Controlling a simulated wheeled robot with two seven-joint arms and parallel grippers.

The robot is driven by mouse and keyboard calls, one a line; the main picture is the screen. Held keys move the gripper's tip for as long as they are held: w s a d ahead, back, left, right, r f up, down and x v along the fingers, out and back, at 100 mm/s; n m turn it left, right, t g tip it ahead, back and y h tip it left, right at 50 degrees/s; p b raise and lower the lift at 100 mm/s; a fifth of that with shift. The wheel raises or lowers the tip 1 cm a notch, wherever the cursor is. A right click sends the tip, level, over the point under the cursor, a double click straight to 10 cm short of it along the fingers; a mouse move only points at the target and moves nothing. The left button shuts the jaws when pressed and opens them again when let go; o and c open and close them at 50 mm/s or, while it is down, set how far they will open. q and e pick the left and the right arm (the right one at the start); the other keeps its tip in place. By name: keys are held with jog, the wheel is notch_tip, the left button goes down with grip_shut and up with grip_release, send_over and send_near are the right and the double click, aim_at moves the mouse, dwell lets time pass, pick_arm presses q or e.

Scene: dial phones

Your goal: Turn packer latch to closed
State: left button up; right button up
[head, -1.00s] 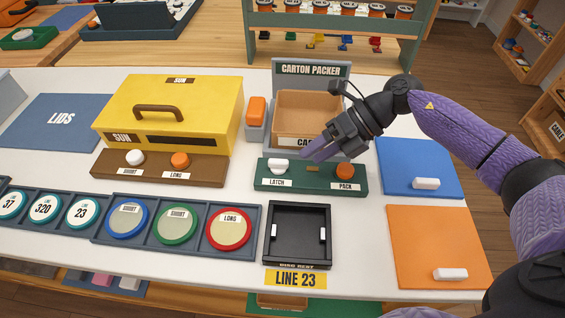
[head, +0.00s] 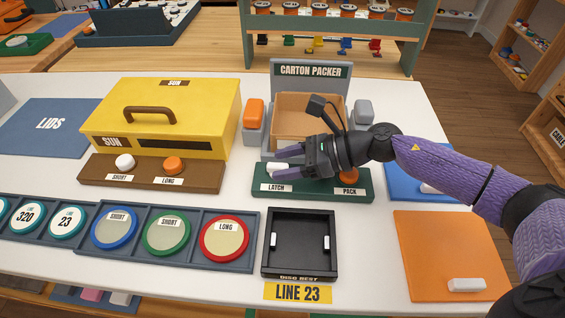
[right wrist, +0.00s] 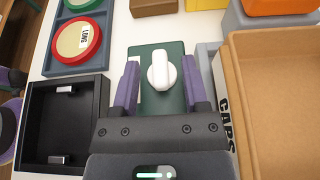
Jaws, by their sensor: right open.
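The packer latch is a white knob (right wrist: 162,72) on the left of the dark green panel (head: 325,194) in front of the carton packer (head: 309,100). In the head view the knob (head: 277,168) is partly hidden by my right gripper (head: 282,172). In the right wrist view the right gripper (right wrist: 160,90) is open, with one purple finger on each side of the knob and visible gaps between. The knob's narrow handle points roughly along the fingers. The orange pack button (head: 348,176) is half hidden behind my right arm.
The black disc nest (head: 301,212) stands in front of the panel. The cardboard carton (right wrist: 275,90) is just behind it. A yellow box (head: 205,110) and a brown two-knob panel (head: 150,180) stand to the left.

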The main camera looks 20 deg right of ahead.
jog(key=shift+w+a+f, duration=0.15)
jog(key=shift+a, duration=0.15)
jog(key=shift+c, duration=0.3)
grip_shut()
